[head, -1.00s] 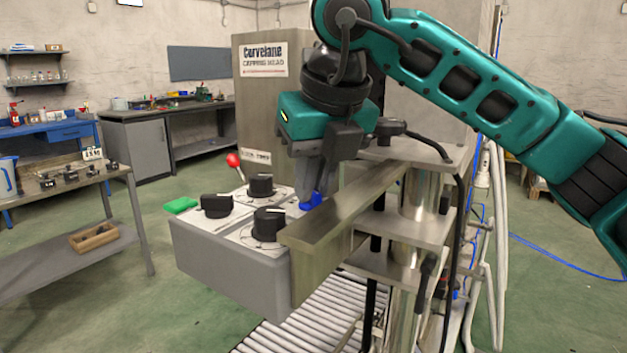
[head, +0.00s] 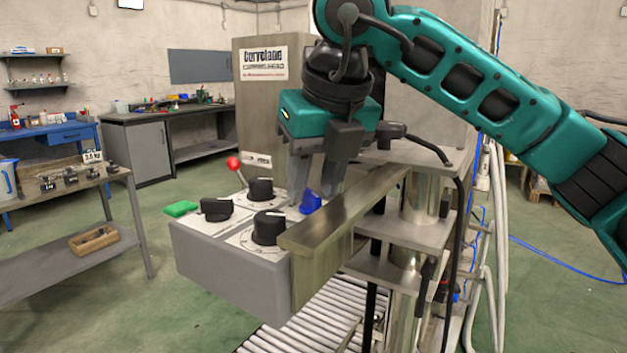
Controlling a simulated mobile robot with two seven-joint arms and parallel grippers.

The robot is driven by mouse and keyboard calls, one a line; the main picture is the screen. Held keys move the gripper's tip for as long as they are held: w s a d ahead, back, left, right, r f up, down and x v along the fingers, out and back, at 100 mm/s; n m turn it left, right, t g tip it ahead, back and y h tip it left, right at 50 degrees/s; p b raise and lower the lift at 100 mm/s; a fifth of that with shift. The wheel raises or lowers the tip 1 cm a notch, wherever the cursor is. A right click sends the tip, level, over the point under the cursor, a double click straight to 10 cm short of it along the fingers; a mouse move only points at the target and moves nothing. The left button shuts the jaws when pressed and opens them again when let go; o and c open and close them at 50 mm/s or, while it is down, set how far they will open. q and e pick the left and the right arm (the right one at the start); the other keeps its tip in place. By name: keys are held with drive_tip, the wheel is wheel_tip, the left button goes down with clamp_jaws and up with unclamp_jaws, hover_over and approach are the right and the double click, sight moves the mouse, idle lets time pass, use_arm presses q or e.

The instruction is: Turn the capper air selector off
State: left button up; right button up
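The control box (head: 230,270) carries several black knobs and one blue selector knob (head: 310,202) at its back right. The labels on its panel are too small to read. My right gripper (head: 314,190) is open just above and behind the blue knob. One finger is to the left of the knob and the other to its right, with a gap between them. I cannot tell whether either finger touches the knob. My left gripper is not in view.
Black knobs (head: 268,227) and (head: 217,209), a green button (head: 181,208) and a red-tipped lever (head: 233,163) are close by on the box. A metal bar (head: 340,215) runs along the box's right side. A roller conveyor (head: 300,335) lies below.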

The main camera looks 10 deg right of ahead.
use_arm(q)
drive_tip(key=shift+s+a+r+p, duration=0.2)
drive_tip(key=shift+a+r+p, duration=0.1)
drive_tip(key=shift+p, duration=0.35)
use_arm(e)
drive_tip(key=v, duration=1.2)
drive_tip(key=shift+s, duration=0.15)
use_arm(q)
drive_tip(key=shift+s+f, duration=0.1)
